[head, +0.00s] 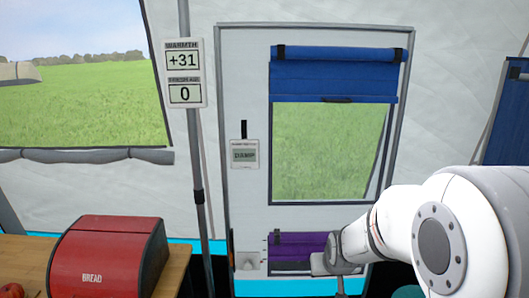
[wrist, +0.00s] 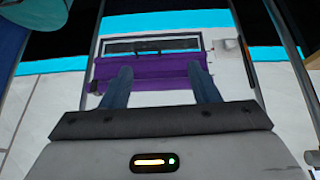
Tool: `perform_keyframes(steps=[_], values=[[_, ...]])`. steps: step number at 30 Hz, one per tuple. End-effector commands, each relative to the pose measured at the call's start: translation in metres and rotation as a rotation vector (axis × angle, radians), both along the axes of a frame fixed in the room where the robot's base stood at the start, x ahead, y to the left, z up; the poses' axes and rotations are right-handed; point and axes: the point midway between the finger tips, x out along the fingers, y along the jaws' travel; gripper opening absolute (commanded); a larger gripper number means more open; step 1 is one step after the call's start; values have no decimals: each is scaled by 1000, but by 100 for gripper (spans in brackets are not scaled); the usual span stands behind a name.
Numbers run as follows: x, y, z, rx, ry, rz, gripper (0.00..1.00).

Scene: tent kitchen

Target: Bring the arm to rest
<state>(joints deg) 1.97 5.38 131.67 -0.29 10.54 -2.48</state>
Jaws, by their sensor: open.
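My arm (head: 395,225) reaches in from the right in the head view, in front of the lower part of the tent door. My gripper (wrist: 160,88) shows in the wrist view with its two blue-grey fingers spread apart and nothing between them. The fingers overlap a purple rolled flap (wrist: 150,70) on the door in that view; I cannot tell whether they touch it. The purple flap also shows in the head view (head: 297,243), partly hidden by my arm. The fingertips are hidden in the head view.
A blue rolled blind (head: 325,80) hangs above the door's window. A pole (head: 196,150) carries a sign (head: 184,73) reading +31 and 0. A small panel (head: 244,154) reads DAMP. A red bread box (head: 105,258) stands on a wooden table (head: 25,250) at left.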

Motion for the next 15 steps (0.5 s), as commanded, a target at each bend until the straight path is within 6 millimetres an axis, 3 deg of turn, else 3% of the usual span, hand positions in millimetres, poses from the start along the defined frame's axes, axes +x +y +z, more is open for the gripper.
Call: perform_keyframes(steps=[1, 6, 10, 15], values=[[-20, 2, 32, 1, 24, -1, 55], [-91, 6, 90, 8, 137, -6, 55], [-145, 9, 125, 13, 220, -8, 55], [-198, 12, 150, 18, 303, -8, 55]])
